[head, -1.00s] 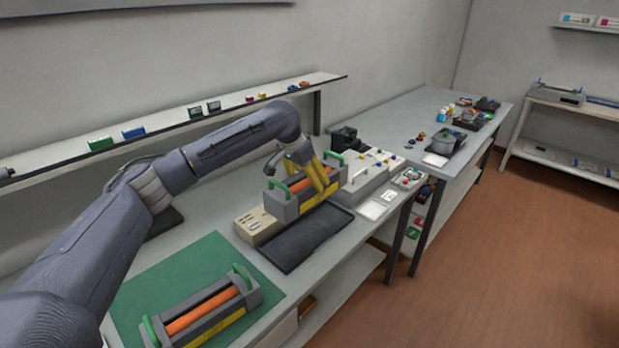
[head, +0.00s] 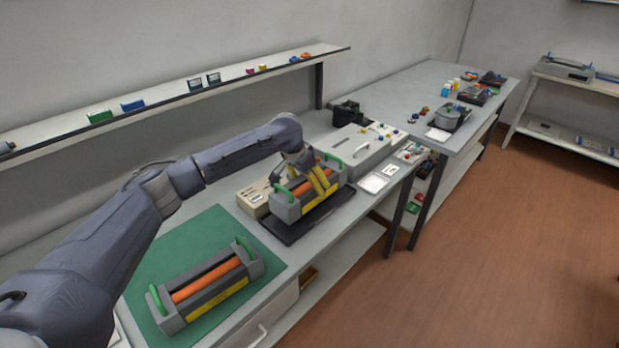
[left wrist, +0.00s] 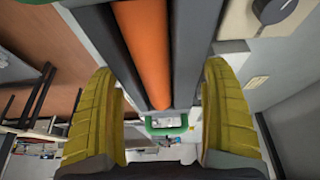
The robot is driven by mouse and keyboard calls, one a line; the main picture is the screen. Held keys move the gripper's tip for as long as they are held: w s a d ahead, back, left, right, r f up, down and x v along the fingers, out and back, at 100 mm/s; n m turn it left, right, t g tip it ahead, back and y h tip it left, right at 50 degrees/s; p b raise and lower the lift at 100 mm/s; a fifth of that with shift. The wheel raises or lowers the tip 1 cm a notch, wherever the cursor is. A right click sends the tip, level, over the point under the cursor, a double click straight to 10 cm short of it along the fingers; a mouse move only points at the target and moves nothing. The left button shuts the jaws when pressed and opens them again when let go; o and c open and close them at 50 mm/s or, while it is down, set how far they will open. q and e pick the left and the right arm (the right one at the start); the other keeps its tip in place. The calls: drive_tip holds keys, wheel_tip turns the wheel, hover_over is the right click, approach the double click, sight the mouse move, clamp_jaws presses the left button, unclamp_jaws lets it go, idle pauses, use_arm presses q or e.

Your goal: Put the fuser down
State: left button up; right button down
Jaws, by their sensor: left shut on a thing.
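My left gripper (head: 318,181) is shut on a grey fuser (head: 287,210) with an orange roller and green end handles. The fuser is over the black tray (head: 287,236) on the bench; I cannot tell whether it touches the tray. In the left wrist view the yellow fingers (left wrist: 160,112) stand on both sides of the fuser (left wrist: 192,45), its orange roller between them. A second, similar fuser (head: 205,287) lies on the green mat (head: 190,240) nearer to me. My right gripper is not in view.
A beige box (head: 252,199) stands just behind the black tray. A grey-white device (head: 357,148) is to the right of the held fuser, with a small white tray (head: 373,183) in front of it. A wall shelf (head: 170,105) with small boxes runs behind the bench.

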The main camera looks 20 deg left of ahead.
use_arm(q)
drive_tip(key=shift+w+f, duration=0.1)
drive_tip(key=shift+f, duration=1.8)
drive_tip(key=o, duration=1.5)
drive_tip(key=shift+f, duration=0.25)
drive_tip(key=shift+c, duration=0.2)
drive_tip(key=shift+r, duration=0.15)
drive_tip(key=v, duration=1.2)
